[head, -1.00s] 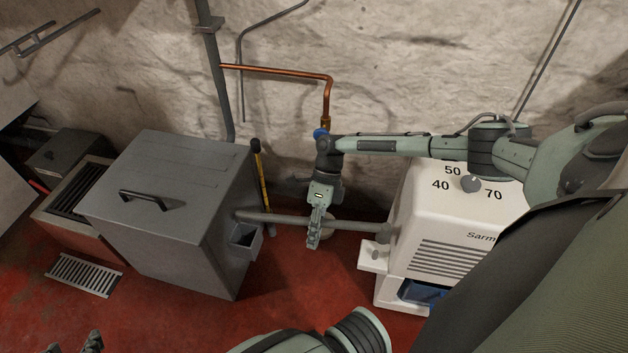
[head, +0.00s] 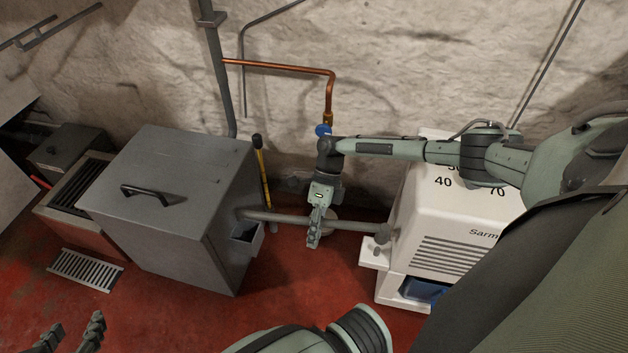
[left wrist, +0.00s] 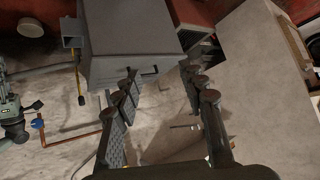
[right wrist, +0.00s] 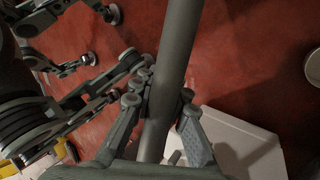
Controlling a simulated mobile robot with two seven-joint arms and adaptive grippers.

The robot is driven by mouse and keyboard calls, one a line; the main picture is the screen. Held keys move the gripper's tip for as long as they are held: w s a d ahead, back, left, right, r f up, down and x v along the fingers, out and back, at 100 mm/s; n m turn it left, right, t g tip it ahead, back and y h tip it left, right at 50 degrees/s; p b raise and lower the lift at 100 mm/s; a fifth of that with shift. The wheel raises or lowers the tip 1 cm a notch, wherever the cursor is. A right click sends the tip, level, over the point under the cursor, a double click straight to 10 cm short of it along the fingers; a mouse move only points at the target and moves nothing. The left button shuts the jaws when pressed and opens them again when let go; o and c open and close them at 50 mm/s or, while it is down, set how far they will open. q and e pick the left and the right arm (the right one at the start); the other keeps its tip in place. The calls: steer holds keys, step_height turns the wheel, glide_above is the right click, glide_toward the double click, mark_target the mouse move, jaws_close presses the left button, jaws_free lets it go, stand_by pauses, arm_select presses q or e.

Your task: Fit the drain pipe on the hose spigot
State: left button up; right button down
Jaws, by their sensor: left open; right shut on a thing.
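The long grey drain pipe (head: 280,216) lies roughly level between the grey metal box and the white unit. My right gripper (head: 314,240) is shut on it near its middle; the right wrist view shows the pipe (right wrist: 175,65) between the fingers. A short grey fitting, apparently the hose spigot (head: 383,234), is on the white unit's left side. The pipe's right end is at or very close to it; I cannot tell whether they are joined. My left gripper (head: 72,335) is open and empty at the lower left; its spread fingers (left wrist: 167,85) show in the left wrist view.
The white unit (head: 455,245) stands at right, partly behind my right arm. The grey metal box (head: 180,180) with a small open side box (head: 247,240) stands at left. A copper pipe (head: 285,67) with a blue valve runs on the wall.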

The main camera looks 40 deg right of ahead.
arm_select(q)
steer(key=w+d+r+t+h+b, duration=0.2)
steer(key=w+d+r+t+h, duration=0.1)
steer(key=d+r, duration=0.3)
steer(key=shift+w+d+r+m+t, duration=0.3)
steer(key=shift+w+r+t, duration=0.2)
steer(key=shift+r+t, duration=0.55)
arm_select(e)
steer(key=shift+f, duration=1.9)
arm_select(q)
steer(key=shift+r+p, duration=0.6)
steer(key=shift+r, duration=0.05)
steer(key=shift+r, duration=0.25)
steer(key=shift+r+p, duration=0.4)
steer(key=shift+p, duration=0.25)
steer(key=shift+f+b, duration=1.35)
arm_select(e)
steer(key=shift+f, duration=2.05)
steer(key=c, duration=1.4)
jaws_free()
